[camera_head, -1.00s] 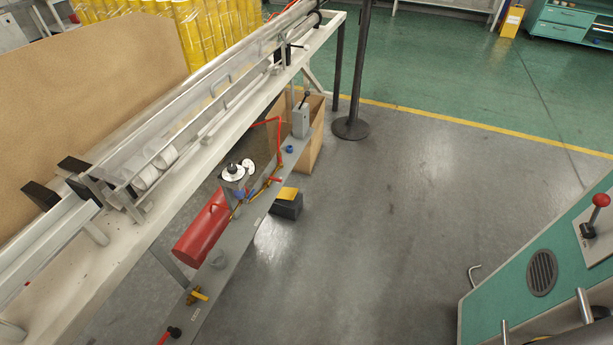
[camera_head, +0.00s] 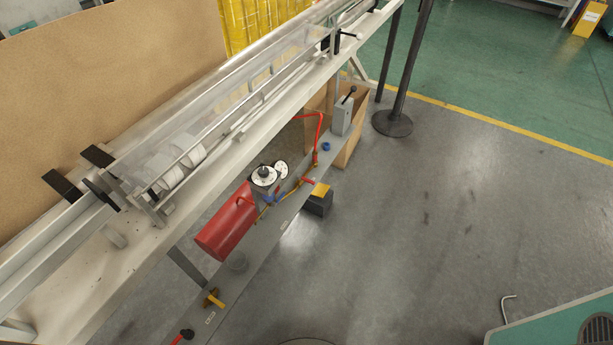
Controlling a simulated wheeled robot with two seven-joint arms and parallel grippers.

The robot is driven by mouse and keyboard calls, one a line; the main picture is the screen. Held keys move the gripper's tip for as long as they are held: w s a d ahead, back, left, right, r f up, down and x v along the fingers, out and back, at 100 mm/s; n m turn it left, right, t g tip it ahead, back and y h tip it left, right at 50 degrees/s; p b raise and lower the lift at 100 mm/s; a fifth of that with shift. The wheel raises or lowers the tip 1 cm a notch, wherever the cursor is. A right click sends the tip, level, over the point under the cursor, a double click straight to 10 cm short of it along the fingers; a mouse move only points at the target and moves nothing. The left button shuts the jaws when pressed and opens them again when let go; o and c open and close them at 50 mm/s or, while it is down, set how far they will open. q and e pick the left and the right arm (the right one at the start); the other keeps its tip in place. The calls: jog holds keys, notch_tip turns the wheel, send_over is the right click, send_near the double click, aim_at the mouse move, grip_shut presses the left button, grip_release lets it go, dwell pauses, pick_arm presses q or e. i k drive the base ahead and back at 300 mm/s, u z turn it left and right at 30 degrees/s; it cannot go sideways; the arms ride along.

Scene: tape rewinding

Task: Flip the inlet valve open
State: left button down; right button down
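A grey panel (camera_head: 262,240) runs along below the machine's white frame and carries several valves and fittings. A valve with a yellow handle (camera_head: 215,299) sits near its lower end. A valve with a red handle and black knob (camera_head: 186,335) is lower still, at the bottom edge. A small red lever (camera_head: 307,180) is by the brass fittings further up. I cannot tell which of these is the inlet valve, or whether it is open. Neither of my grippers is in view.
A red tank (camera_head: 226,222) and white gauges (camera_head: 264,176) are mounted on the panel. A grey switch box (camera_head: 344,115) with a black lever stands at its far end, near a cardboard box (camera_head: 347,153). A black post base (camera_head: 392,123) stands beyond.

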aim_at(300, 176)
jog(key=z, duration=1.35)
jog(key=i, duration=3.95)
jog(key=u, duration=3.3)
